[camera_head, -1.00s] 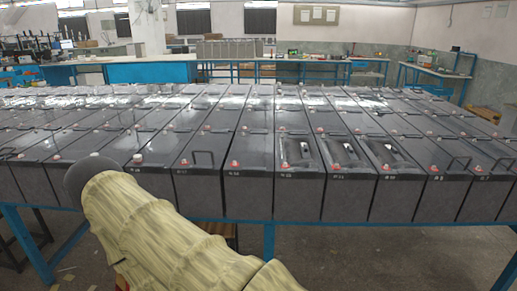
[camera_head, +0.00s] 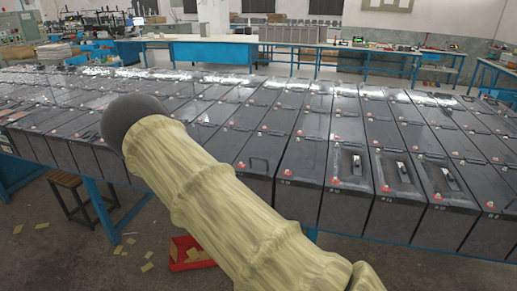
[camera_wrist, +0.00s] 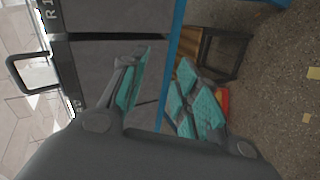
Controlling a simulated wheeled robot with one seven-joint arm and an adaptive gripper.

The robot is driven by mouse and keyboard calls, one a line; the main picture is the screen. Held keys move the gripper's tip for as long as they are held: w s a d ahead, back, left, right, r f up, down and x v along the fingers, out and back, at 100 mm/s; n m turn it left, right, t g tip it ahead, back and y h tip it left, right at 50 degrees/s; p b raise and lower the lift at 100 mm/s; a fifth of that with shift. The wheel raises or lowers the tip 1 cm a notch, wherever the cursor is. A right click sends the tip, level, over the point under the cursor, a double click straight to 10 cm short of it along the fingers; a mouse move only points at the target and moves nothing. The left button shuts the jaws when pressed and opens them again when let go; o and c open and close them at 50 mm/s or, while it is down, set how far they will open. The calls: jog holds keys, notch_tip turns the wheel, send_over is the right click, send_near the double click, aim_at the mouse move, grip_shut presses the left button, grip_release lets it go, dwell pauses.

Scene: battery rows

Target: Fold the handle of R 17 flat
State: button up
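In the head view a battery (camera_head: 262,181) in the front row has its thin black handle (camera_head: 258,164) standing up. Its label is hidden or too small to read there. The wrist view, turned on its side, shows a raised handle loop (camera_wrist: 28,72) at the left, standing off a battery with a dark front face (camera_wrist: 98,68). That battery's label is mostly behind a finger. The neighbouring label above reads "R 1" before the picture edge cuts it. My gripper (camera_wrist: 164,58) is open and empty, its teal pads apart, beside the battery fronts and clear of the handle.
Batteries stand in tight rows on a blue-framed table (camera_wrist: 174,50). A stool (camera_head: 65,180) and a red bin (camera_head: 188,252) are on the floor in front. My forearm covers part of the front row in the head view. The floor in front is otherwise mostly open.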

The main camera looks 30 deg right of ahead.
aim_at(258, 158)
jog(key=w+d+r+n+t+h+p, duration=0.15)
jog(key=w+r, duration=0.35)
jog(key=r, duration=0.5)
jog(key=w+r+t+h+p, duration=0.1)
jog(key=w+r+h+p, duration=0.1)
jog(key=w+r, duration=0.5)
jog(key=shift+w+d+r+p, duration=0.25)
jog(key=shift+w+d+p, duration=0.65)
jog(key=shift+d, duration=0.45)
jog(key=shift+w+d+r+p, duration=0.2)
jog(key=shift+w+d+p, duration=0.65)
jog(key=shift+d, duration=0.5)
jog(key=shift+w+d+r+p, duration=0.25)
jog(key=shift+w+d+p, duration=0.6)
jog(key=shift+d, duration=0.5)
jog(key=shift+w, duration=0.1)
grip_shut()
